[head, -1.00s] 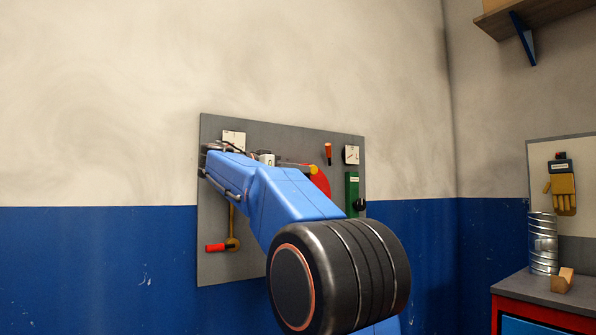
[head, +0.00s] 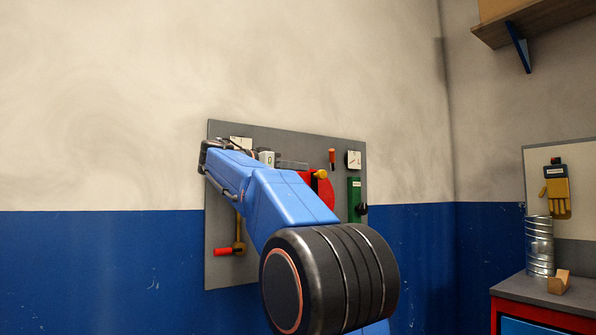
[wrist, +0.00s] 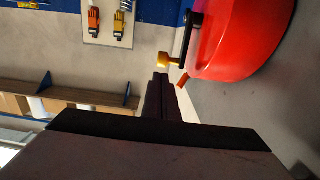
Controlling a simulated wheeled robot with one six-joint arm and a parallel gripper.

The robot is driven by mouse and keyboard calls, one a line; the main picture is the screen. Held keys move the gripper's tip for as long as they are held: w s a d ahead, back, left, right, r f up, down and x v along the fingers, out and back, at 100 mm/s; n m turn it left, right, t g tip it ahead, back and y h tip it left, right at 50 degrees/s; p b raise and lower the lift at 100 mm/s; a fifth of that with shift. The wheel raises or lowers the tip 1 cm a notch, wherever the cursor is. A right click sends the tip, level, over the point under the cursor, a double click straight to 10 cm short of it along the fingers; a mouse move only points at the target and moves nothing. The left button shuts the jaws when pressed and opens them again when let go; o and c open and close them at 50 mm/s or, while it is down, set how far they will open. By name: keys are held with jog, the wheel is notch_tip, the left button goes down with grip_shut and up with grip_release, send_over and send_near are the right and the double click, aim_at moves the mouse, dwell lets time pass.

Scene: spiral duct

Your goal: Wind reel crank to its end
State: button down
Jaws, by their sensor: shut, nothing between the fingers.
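The red reel (head: 325,193) is on the grey wall panel, partly hidden behind my arm in the head view. Its crank has a yellow knob (head: 320,174) at the reel's upper edge. In the wrist view the red reel (wrist: 240,40) fills the upper right, and the yellow knob (wrist: 165,61) stands on a dark crank arm (wrist: 188,40). My gripper (wrist: 160,77) is shut and empty, its dark fingertips just short of the knob in the picture. In the head view my gripper (head: 292,165) is left of the knob. Contact cannot be told.
The grey panel (head: 225,275) also bears a red-handled lever (head: 230,250), an orange handle (head: 332,158), a green unit (head: 354,195) with a black knob and white dials. At right are a bench (head: 520,287) with a metal duct (head: 539,245), and a shelf (head: 535,25) above.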

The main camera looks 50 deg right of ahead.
jog(key=r+v, duration=0.1)
jog(key=v, duration=0.8)
jog(key=shift+a+r, duration=0.3)
jog(key=shift+r, duration=0.1)
